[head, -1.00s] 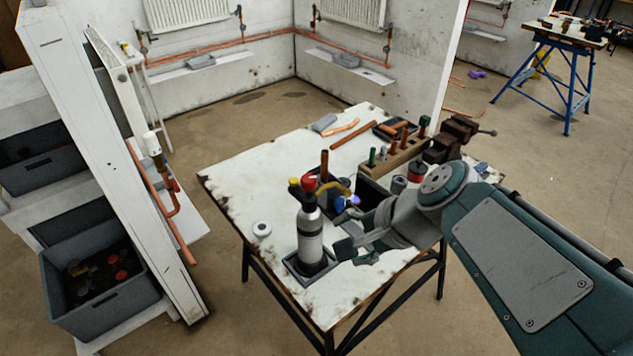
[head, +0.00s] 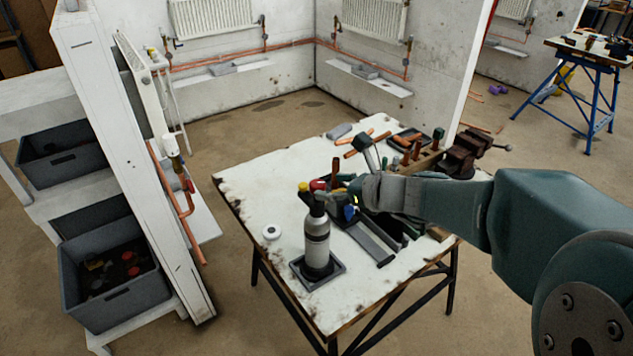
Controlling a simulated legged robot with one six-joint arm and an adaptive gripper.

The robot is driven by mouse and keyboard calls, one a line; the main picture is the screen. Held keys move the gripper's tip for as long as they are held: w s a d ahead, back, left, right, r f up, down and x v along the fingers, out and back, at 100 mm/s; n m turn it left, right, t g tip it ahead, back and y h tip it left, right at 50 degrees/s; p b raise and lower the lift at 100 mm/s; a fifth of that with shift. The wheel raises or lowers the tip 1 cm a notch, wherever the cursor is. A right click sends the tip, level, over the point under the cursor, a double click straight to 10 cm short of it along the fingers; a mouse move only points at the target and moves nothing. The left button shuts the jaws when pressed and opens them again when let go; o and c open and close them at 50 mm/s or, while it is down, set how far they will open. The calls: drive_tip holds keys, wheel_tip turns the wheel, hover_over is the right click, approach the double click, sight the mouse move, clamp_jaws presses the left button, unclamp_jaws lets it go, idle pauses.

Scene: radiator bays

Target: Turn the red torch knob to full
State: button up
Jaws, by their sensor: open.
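The torch is a grey bottle (head: 317,238) with a dark base, standing upright on the table. Its red knob (head: 318,185) is at the top, beside a yellow part (head: 304,187). My gripper (head: 356,183) is just right of the torch head, seen from the side. One finger sticks up and the other is partly hidden. The gripper is open, and the knob does not appear to be between its fingers. Whether any finger touches the torch cannot be told from this view.
The torch stands in a square dark tray (head: 336,281) on the worn white table (head: 262,185). A vise (head: 468,155) and copper pipe pieces are at the back.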

sight(320, 184)
drive_tip(key=shift+x, duration=2.2)
clamp_jaws()
